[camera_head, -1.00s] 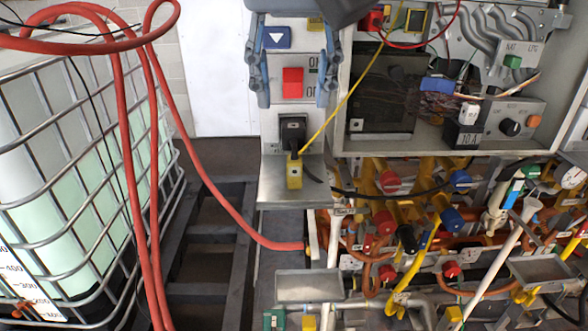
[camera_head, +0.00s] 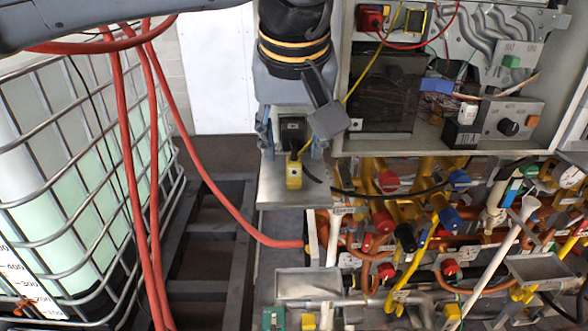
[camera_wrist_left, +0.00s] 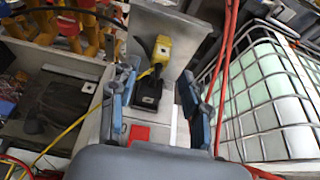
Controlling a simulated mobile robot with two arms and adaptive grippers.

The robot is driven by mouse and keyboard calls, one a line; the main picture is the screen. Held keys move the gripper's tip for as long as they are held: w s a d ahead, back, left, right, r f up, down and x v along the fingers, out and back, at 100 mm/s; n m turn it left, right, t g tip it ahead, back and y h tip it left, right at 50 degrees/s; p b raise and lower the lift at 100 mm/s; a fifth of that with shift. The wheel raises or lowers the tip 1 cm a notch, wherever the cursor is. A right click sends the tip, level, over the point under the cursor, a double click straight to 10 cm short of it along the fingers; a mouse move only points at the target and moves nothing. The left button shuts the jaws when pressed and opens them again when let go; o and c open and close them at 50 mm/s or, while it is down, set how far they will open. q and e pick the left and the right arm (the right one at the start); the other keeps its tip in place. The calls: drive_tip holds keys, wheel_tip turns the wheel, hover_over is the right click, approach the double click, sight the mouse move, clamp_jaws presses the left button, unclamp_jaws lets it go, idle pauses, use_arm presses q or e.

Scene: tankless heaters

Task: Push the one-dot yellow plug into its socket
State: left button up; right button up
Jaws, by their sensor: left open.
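The yellow plug (camera_head: 294,176) sits on a small metal shelf (camera_head: 275,193) below a black socket block (camera_head: 292,130). A thin yellow cord runs up from it. It also shows in the left wrist view (camera_wrist_left: 161,50), past the fingertips. Its dot mark is too small to read. My left gripper (camera_head: 291,142) is open, its blue-grey fingers on either side of the black block, just above the plug. In the left wrist view the gripper (camera_wrist_left: 153,95) has nothing clamped between its fingers. I cannot tell which socket matches. My right gripper does not show.
Red hoses (camera_head: 130,180) hang on the left before a caged tank (camera_head: 60,190). To the right stand an open cabinet with a yellow-framed part (camera_head: 415,20) and a red plug (camera_head: 370,17), and below it crowded pipes and valves (camera_head: 400,235).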

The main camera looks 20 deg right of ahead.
sight(294, 159)
use_arm(q)
drive_tip(key=shift+p+x, duration=0.6)
drive_tip(key=shift+x, duration=1.75)
drive_tip(key=shift+s, duration=0.2)
drive_tip(key=c, duration=1)
